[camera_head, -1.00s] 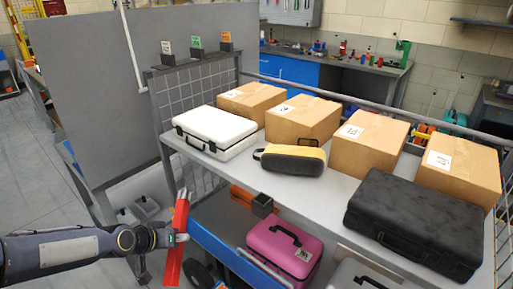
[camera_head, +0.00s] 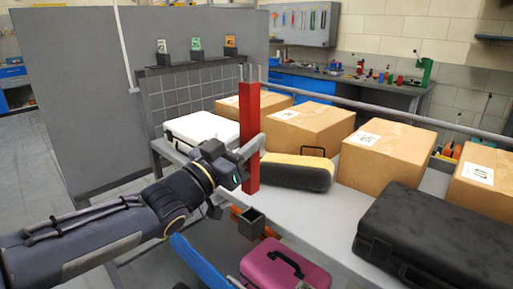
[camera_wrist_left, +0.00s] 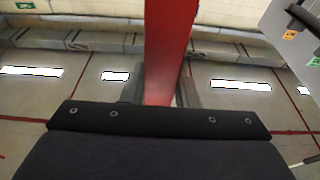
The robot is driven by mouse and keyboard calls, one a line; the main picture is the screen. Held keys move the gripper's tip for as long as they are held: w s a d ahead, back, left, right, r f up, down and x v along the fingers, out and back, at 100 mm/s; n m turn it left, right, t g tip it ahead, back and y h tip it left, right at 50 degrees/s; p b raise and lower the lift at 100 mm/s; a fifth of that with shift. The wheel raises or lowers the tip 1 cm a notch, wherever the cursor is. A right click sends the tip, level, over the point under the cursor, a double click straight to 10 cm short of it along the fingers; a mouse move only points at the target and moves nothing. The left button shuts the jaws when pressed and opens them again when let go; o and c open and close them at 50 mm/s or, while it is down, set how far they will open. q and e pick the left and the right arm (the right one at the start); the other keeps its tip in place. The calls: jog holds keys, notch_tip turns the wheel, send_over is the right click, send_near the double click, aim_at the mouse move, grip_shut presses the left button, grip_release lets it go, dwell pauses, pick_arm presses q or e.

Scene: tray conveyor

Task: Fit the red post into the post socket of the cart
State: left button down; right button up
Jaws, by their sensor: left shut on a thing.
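The red post (camera_head: 249,120) stands upright in my left gripper (camera_head: 247,160), which is shut on it around its lower half. It also shows in the left wrist view (camera_wrist_left: 168,50), rising between the fingers. The post socket (camera_head: 251,222) is a dark square cup at the near edge of the cart (camera_head: 310,212). The post's lower end (camera_head: 251,188) is above the socket in the picture and apart from it. My right gripper is not in view.
On the cart's top lie a white case (camera_head: 203,129), a black and yellow pouch (camera_head: 297,172), several cardboard boxes (camera_head: 310,125) and a black case (camera_head: 440,240). A magenta case (camera_head: 285,266) sits below. A grey panel (camera_head: 80,90) stands at the left.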

pick_arm(q)
jog(key=shift+s+d+r, duration=0.1)
jog(key=shift+r, duration=0.2)
jog(key=shift+f, duration=0.15)
jog(key=b, duration=0.5)
send_over(246, 192)
jog(key=shift+d+f, duration=0.15)
jog(key=shift+f, duration=1.3)
jog(key=shift+d+f, duration=0.1)
jog(key=shift+f, duration=1.3)
jog(key=shift+f+b, duration=3.1)
jog(key=shift+b, duration=0.15)
jog(key=c, duration=1.1)
grip_release()
jog(key=shift+o, duration=0.2)
jog(key=v, duration=0.7)
jog(key=shift+a+p, duration=0.35)
